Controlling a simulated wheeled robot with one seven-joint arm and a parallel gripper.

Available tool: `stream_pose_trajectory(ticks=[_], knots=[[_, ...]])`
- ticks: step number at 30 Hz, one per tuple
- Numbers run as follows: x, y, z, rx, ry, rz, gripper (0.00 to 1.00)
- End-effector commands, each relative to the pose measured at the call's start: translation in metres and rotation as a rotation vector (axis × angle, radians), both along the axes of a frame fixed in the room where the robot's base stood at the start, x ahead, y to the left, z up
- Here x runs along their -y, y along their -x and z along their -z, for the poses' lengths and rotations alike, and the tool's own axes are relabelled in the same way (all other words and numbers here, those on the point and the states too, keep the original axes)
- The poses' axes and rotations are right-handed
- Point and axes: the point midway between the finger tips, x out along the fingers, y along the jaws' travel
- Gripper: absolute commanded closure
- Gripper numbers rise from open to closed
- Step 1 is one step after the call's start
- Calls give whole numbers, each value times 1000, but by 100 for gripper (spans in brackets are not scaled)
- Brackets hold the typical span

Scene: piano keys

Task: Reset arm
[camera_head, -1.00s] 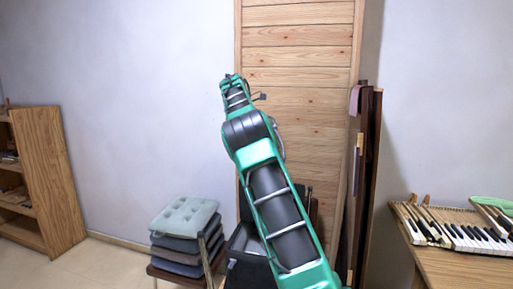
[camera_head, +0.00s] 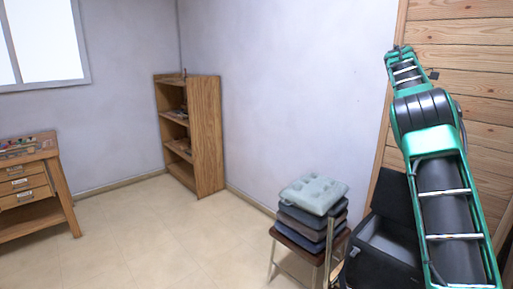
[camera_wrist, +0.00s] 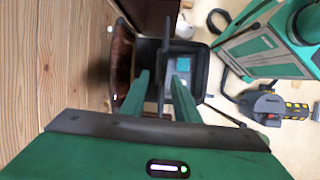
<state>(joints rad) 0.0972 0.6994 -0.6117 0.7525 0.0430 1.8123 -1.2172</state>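My arm stands raised and green at the right of the head view, in front of a wooden plank panel (camera_head: 465,95). The fingers of my gripper are not clear in that view. In the wrist view, the two green fingers of my gripper (camera_wrist: 160,85) stand apart and point over an open black box (camera_wrist: 204,78). A thin dark bar shows between the fingers; it looks like the box's lid seen edge-on, below them. I see nothing held. The piano keys are outside both current views.
The black box (camera_head: 385,262) stands beside a chair stacked with cushions (camera_head: 313,195). A wooden shelf (camera_head: 207,135) and a drawer bench (camera_head: 60,195) stand farther left. The floor (camera_head: 150,235) between them is clear. A power tool (camera_wrist: 265,105) lies on the floor.

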Motion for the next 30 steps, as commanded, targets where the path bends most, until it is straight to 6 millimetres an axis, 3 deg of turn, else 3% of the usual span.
stream_pose_trajectory(ticks=[7, 14, 23, 30], knots=[[8, 68, -6, 116, -61, 234, 72], [-7, 138, 9, 200, -114, 452, 72], [-55, 233, 48, 273, -159, 701, 72], [-109, 315, 95, 313, -169, 879, 72]])
